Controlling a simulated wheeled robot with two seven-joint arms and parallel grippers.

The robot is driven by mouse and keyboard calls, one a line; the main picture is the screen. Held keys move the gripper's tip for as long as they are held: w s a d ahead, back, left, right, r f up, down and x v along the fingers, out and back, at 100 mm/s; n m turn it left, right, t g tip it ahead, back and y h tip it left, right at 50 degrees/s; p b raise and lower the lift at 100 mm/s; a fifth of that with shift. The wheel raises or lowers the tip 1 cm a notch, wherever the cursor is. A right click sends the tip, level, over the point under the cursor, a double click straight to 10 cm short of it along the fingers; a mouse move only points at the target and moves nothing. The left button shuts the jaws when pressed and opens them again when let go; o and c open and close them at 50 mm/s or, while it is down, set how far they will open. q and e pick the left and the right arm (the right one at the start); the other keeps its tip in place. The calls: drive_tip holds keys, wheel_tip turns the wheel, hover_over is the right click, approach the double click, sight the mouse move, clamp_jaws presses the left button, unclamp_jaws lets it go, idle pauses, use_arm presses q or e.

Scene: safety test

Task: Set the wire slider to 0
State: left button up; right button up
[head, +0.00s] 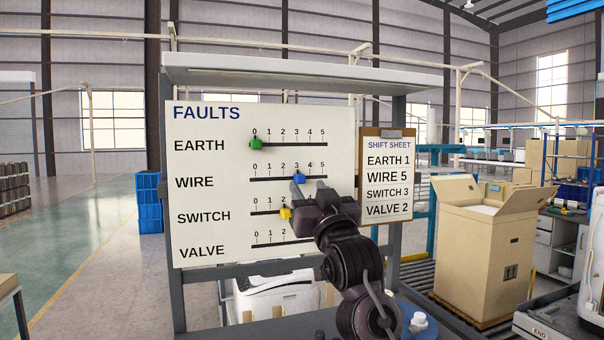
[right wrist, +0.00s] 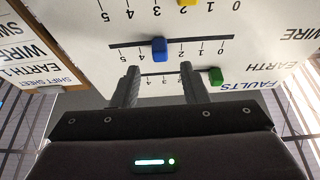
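The blue wire slider (head: 299,179) sits at about 3 on the WIRE track of the white FAULTS board (head: 205,150). My right gripper (head: 312,187) is in front of the board, close to the WIRE row. In the right wrist view, which is upside down, its two fingers (right wrist: 159,70) are spread with nothing between the tips. The blue slider (right wrist: 160,49) appears just beyond the tips, in line with the gap; contact does not show. The 0 mark of the WIRE track is toward the left in the head view. My left gripper is not in view.
The green earth slider (head: 256,144) is at 0 and the yellow switch slider (head: 286,213) at about 2. My right arm hides part of the VALVE track. A shift sheet clipboard (head: 388,150) reads WIRE 5. A cardboard box (head: 485,245) stands at right.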

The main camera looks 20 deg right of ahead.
sight(301, 181)
drive_tip(key=p+x, duration=0.1)
drive_tip(key=x, duration=0.3)
drive_tip(key=shift+f+p, duration=0.1)
drive_tip(key=shift+p, duration=0.2)
drive_tip(key=shift+w+a+f, duration=0.1)
drive_tip(key=shift+w, duration=0.25)
drive_tip(key=shift+s, duration=0.1)
drive_tip(key=c, duration=0.9)
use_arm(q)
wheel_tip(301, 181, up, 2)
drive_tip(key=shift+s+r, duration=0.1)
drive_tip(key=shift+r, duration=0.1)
use_arm(e)
clamp_jaws()
